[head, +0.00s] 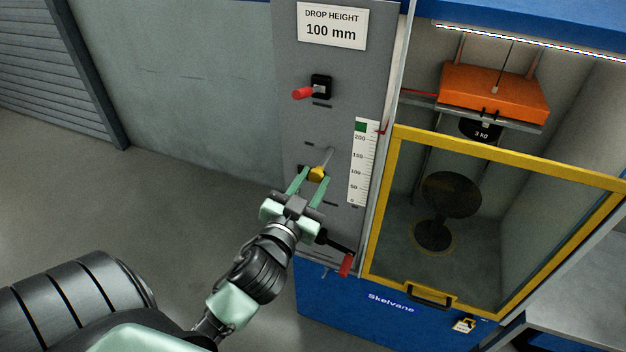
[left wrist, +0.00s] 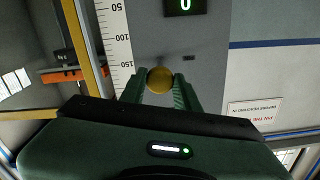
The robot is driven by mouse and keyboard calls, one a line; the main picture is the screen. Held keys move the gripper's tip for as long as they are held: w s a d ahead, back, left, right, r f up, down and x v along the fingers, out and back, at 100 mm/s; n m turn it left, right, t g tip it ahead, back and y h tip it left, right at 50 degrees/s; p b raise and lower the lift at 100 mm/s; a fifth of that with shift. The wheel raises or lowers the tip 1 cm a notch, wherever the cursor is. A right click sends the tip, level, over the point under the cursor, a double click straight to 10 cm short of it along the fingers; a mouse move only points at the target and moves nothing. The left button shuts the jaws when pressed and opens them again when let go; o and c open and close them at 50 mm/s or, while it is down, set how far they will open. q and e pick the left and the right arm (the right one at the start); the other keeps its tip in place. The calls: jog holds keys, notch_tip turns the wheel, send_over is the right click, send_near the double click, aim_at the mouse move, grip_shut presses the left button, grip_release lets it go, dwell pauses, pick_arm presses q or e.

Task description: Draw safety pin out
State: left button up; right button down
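The safety pin shows a yellow knob (head: 317,174) on a thin grey rod (head: 328,157) in front of the grey control panel in the head view. The rod runs from the knob up and right toward the panel; whether its tip is still in a hole is not clear. In the left wrist view the round knob (left wrist: 160,80) hides the rod. My left gripper (head: 315,178) has its green fingers on both sides of the knob, and they appear to touch it. It also shows in the left wrist view (left wrist: 159,86). My right gripper is out of view.
An orange block (head: 495,90) hangs above. Floor at left is clear.

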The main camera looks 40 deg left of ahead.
pick_arm(q)
jog(key=o, duration=0.4)
jog(key=shift+s, duration=0.1)
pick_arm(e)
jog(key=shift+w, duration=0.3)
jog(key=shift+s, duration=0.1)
pick_arm(q)
jog(key=shift+s+d+f, duration=0.15)
jog(key=shift+s, duration=0.2)
jog(key=b+v, duration=0.2)
jog(key=v, duration=0.5)
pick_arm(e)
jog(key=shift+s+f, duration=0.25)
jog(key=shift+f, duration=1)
